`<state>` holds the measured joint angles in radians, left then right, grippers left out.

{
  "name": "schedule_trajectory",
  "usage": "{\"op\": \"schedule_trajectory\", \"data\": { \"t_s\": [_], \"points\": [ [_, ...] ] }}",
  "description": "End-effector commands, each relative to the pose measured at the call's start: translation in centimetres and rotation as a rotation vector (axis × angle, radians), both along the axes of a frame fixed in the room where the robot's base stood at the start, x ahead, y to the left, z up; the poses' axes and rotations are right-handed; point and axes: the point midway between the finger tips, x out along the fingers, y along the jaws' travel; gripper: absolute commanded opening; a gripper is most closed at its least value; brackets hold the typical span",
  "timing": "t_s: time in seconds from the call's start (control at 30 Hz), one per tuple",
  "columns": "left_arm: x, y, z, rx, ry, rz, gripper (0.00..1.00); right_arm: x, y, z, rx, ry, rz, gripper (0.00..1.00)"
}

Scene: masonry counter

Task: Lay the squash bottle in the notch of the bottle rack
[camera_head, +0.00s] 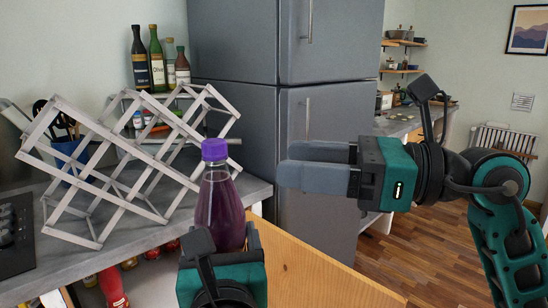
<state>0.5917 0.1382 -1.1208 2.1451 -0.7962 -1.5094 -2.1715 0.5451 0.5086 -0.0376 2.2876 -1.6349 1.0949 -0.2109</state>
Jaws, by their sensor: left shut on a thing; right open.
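The squash bottle (219,205) is a clear bottle of dark purple drink with a purple cap. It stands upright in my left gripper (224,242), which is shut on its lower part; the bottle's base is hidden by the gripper. The bottle rack (125,192), a pale crisscross lattice with V-shaped notches along its top, stands on the counter to the left of the bottle. The bottle appears in front of the rack's right end, with nothing in the visible notches. My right gripper (282,164) is open and empty, to the right of the bottle, its fingers pointing left.
The grey counter (170,240) carries several bottles (156,58) behind the rack, a blue utensil holder (72,160) and a hob (15,235) at left. A grey fridge (255,100) stands behind. A wooden panel (310,270) is at bottom centre. The floor at right is clear.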

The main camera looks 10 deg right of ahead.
Motion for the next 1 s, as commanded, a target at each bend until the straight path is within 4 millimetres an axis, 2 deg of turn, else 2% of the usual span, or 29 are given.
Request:
{"op": "schedule_trajectory", "data": {
  "t_s": [0.4,0.6,0.8,1.0],
  "points": [
    [0.0,0.0,0.3,-0.003,-0.007,-0.001,0.09,2.9,6.7,0.1,0.006,0.005,0.006,0.61],
    [0.0,0.0,0.3,-0.003,-0.007,-0.001,0.09,4.1,9.3,0.0,0.006,0.005,0.004,0.61],
    [0.0,0.0,0.3,-0.003,-0.007,-0.001,0.09,4.6,10.4,0.0,0.004,0.005,0.003,0.61],
    [0.0,0.0,0.3,-0.003,-0.007,-0.001,0.09,4.6,10.5,0.0,0.003,0.005,0.003,0.61]
  ]
}}
